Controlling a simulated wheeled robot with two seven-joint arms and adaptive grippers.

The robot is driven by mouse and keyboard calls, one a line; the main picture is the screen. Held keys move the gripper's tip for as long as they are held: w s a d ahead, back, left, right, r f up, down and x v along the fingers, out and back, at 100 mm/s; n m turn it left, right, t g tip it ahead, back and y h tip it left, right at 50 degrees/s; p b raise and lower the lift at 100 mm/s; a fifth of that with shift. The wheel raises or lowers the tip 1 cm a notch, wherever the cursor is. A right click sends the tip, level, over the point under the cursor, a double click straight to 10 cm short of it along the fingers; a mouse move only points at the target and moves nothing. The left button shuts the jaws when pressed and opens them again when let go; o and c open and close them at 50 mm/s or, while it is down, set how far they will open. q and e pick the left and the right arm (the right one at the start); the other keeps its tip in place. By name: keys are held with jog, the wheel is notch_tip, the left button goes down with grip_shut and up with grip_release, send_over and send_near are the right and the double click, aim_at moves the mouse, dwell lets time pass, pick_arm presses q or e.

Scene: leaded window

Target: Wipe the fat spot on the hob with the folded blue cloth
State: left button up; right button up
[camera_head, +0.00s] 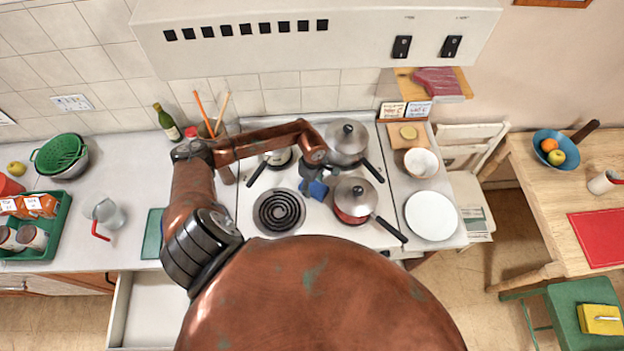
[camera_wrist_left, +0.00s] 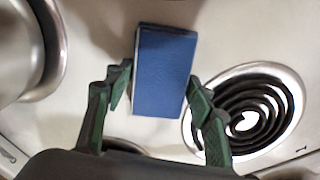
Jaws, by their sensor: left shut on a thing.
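The folded blue cloth (camera_head: 319,190) is a small flat block over the middle of the white hob (camera_head: 317,220). My left gripper (camera_head: 312,181) is shut on it. In the left wrist view the cloth (camera_wrist_left: 163,70) sits between the green fingers of this gripper (camera_wrist_left: 160,80), above the pale hob surface (camera_wrist_left: 95,25). I cannot tell whether the cloth touches the hob. The fat spot cannot be made out; the cloth or gripper may hide it. My right gripper is not in view.
A bare coil (camera_head: 279,212) lies left of the cloth. A lidded red-based pan (camera_head: 352,205) stands close on the right, its handle pointing front right. A steel pot (camera_head: 346,140) and another pan (camera_head: 277,157) stand behind. A white plate (camera_head: 431,215) lies further right.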

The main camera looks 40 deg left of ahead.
pick_arm(q)
jog(key=shift+s+d, duration=0.3)
jog(key=shift+s, duration=0.05)
jog(key=r, duration=0.1)
jog(key=r+p, duration=0.1)
jog(key=shift+s+a+r, duration=0.15)
jog(key=shift+s+r, duration=0.05)
jog(key=shift+r, duration=0.2)
jog(key=shift+w+r+p, duration=0.3)
jog(key=shift+r+p, duration=0.05)
jog(key=shift+r, duration=0.25)
jog(key=shift+r+p, duration=0.35)
jog(key=shift+r, duration=0.45)
jog(key=shift+r+p, duration=0.5)
jog(key=shift+r, duration=0.7)
jog(key=shift+s, duration=0.1)
